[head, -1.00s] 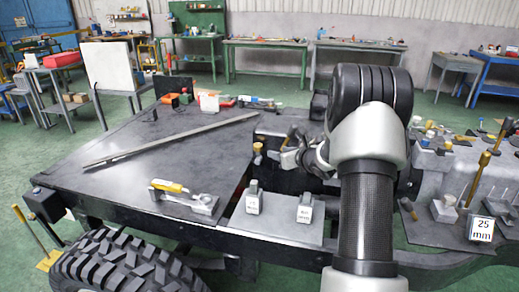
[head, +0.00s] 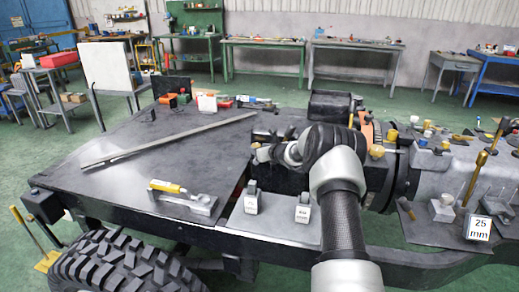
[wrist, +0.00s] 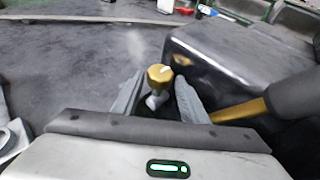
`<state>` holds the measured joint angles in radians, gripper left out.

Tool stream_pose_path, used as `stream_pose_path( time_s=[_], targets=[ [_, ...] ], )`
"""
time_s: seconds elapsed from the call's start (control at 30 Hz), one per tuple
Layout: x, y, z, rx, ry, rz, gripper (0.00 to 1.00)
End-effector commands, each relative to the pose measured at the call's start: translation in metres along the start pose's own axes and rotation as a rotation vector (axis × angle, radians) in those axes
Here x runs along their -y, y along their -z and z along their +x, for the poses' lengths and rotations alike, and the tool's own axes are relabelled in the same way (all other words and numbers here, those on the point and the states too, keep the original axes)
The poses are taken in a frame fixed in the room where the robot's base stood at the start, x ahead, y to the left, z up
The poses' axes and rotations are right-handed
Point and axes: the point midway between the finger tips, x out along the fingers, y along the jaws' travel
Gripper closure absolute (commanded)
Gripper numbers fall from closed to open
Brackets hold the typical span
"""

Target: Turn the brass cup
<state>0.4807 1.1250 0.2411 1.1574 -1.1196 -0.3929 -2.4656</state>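The brass cup (wrist: 159,74) is a small gold-coloured, faceted piece on a pale stem, in the middle of the wrist view. My gripper (wrist: 160,82) has one grey finger on each side of it. The fingers are apart, with a dark gap around the stem, and I see no clear contact. In the head view my gripper (head: 262,152) is at the near left corner of the dark block on the chassis. It mostly covers the brass cup there.
A dark block (wrist: 235,65) stands close on the right in the wrist view. A brass-ended dark cylinder (wrist: 240,110) is near the right finger.

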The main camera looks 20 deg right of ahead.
Motion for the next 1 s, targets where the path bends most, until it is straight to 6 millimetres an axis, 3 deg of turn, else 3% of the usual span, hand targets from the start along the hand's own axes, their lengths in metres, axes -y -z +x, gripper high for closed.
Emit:
stream_pose_path(
  time_s=[0.27, 0.43, 1.0],
  targets=[
    [-0.0004, 0.0004, 0.0009, 0.0, -0.001, 0.0, 0.62],
    [-0.0003, 0.0003, 0.0008, 0.0, -0.001, 0.0, 0.91],
    [-0.0092, 0.0067, 0.0059, 0.003, 0.125, 0.046, 0.91]
  ],
)
